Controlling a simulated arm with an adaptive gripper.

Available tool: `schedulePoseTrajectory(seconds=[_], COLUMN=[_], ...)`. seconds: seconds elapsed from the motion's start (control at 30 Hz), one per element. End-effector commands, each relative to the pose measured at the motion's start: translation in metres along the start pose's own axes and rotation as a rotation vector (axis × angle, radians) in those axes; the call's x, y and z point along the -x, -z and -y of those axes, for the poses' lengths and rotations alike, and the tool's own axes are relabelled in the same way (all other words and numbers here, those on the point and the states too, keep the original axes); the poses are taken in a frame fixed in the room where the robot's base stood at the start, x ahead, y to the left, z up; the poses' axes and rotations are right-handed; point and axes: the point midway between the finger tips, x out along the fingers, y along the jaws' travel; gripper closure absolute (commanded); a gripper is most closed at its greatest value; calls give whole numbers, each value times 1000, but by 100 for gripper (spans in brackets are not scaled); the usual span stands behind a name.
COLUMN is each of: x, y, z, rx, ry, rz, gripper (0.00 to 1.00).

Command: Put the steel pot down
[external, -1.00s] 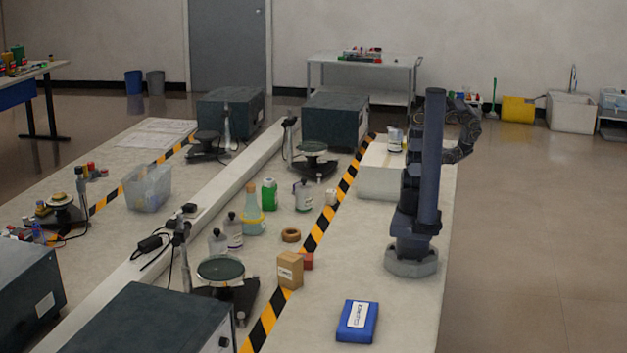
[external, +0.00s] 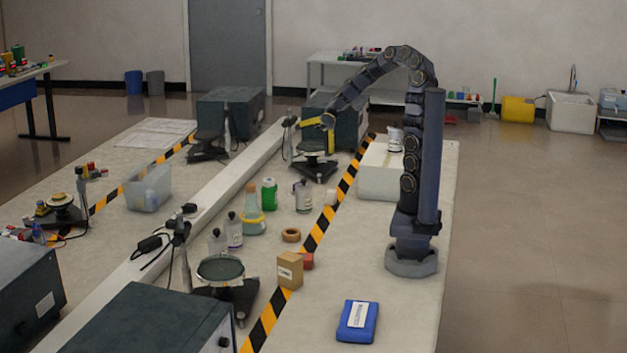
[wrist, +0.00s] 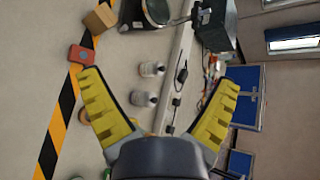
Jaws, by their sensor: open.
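A grey, lidded, labelled container (external: 303,196) stands upright on the bench in the external view; it looks most like the steel pot, but I cannot be sure. Another pale, labelled container (external: 395,139) stands on the white block to its right. My gripper (external: 319,131) is raised over the far part of the bench, left of the white block.
Two dark-capped bottles (external: 235,232), a green-lidded jar (external: 269,194), a flask (external: 252,213) and a brown ring (external: 291,236) stand nearby. A cardboard box (external: 290,270) and a blue box (external: 358,321) are nearer. The white block (external: 375,183) stands beside my arm. The front right bench is mostly clear.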

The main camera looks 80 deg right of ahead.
Motion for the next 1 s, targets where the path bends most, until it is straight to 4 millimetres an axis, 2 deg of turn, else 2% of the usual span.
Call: schedulePoseTrajectory(seconds=[0.03, 0.1, 0.2, 0.3, 0.4, 0.6, 0.8, 0.83, 1.0], x=[-18, -28, -23, -4, 16, 36, 36, 36, 36], y=[-32, -62, -89, -100, -102, -101, -101, -101, -101], z=[-18, -50, -94, -125, -145, -157, -158, -158, -158], rx=[122, 270, 463, 620, 725, 806, 806, 806, 805], ry=[-167, -377, -651, -864, -1012, -1131, -1134, -1134, -1132], rz=[24, 43, 46, 22, -3, -33, -33, -33, -32], gripper=[9, 9, 9, 9, 9, 9, 9, 5, 5])
